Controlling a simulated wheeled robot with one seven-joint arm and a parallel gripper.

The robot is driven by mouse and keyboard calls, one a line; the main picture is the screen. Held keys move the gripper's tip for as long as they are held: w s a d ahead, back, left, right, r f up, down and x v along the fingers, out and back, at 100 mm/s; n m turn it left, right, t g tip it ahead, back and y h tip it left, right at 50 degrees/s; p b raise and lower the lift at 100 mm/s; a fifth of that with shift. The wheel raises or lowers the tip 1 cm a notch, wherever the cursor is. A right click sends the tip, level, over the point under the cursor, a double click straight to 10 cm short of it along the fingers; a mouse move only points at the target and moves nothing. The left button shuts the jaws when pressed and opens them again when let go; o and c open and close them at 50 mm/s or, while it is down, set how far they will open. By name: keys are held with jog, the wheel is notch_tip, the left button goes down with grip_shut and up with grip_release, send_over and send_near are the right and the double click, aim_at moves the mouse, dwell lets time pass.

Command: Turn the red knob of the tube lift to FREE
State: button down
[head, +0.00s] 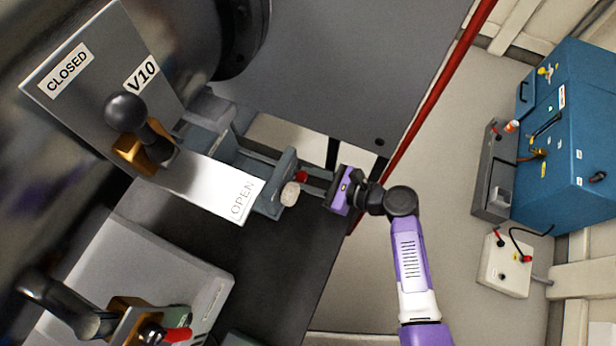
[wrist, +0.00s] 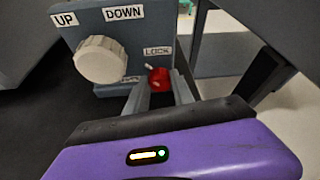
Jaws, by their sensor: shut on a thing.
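The red knob (wrist: 158,75) sits low on the right of the grey tube lift panel (wrist: 127,45) in the wrist view, just below the LOCK label (wrist: 158,51). My gripper (wrist: 163,90) is shut on it, with one finger on each side. Another label (wrist: 129,79) left of the knob is partly covered by a finger, and I cannot read it. Which way the knob points is not clear. In the head view the red knob (head: 301,176) is a small spot at the tip of my gripper (head: 311,184).
A white round knob (wrist: 101,60) under the UP and DOWN labels is close left of my fingers. In the head view, the V10 plate (head: 80,90) and its black-knobbed handle (head: 126,112) stand left. A red pipe (head: 432,90) runs behind my gripper. Blue cabinet (head: 575,130) at right.

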jog(key=n+t+b, duration=0.2)
jog(key=n+b, duration=0.1)
jog(key=shift+s+f, duration=0.2)
jog(key=shift+f, duration=0.2)
jog(key=n+t+b, duration=0.1)
jog(key=n+b, duration=0.1)
jog(key=b, duration=0.2)
jog(key=shift+n+t+b, duration=0.3)
jog(key=shift+n+t, duration=0.1)
jog(key=shift+r+n+b, duration=0.1)
jog(key=shift+n+b, duration=0.2)
jog(key=shift+b, duration=0.2)
jog(key=shift+r, duration=0.1)
jog(key=c, duration=1.1)
grip_release()
jog(key=shift+v, duration=3.85)
